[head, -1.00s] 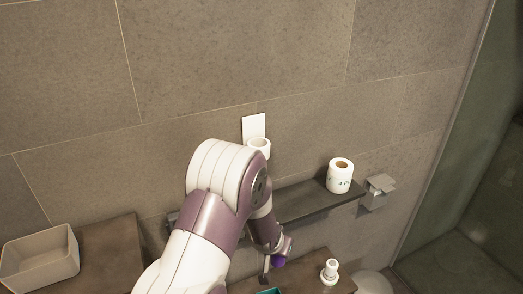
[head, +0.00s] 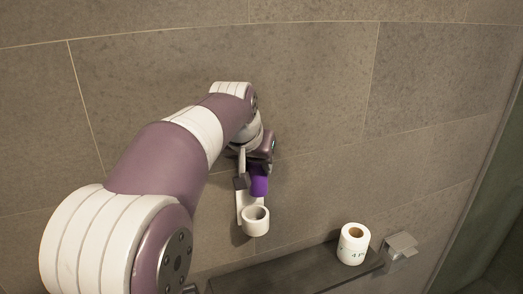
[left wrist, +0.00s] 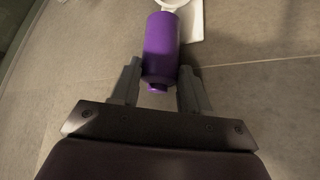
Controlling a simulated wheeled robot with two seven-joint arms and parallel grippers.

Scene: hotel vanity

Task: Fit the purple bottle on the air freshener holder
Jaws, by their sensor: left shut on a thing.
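The purple bottle (head: 259,186) is in my left gripper (head: 250,178), beside the wall and just above the white air freshener holder (head: 255,221). The holder is a ring on a flat white plate fixed to the wall. In the left wrist view the purple bottle (left wrist: 161,48) sits between the two fingers of my left gripper (left wrist: 160,85), its narrow neck toward the palm. The holder (left wrist: 190,18) shows partly behind its far end. In the head view the bottle appears above the ring and apart from it. My right gripper is out of view.
A dark shelf (head: 300,272) runs along the wall at the lower right. A white paper roll (head: 352,244) stands on it, beside a metal wall fixture (head: 398,247). The wall around the holder is clear.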

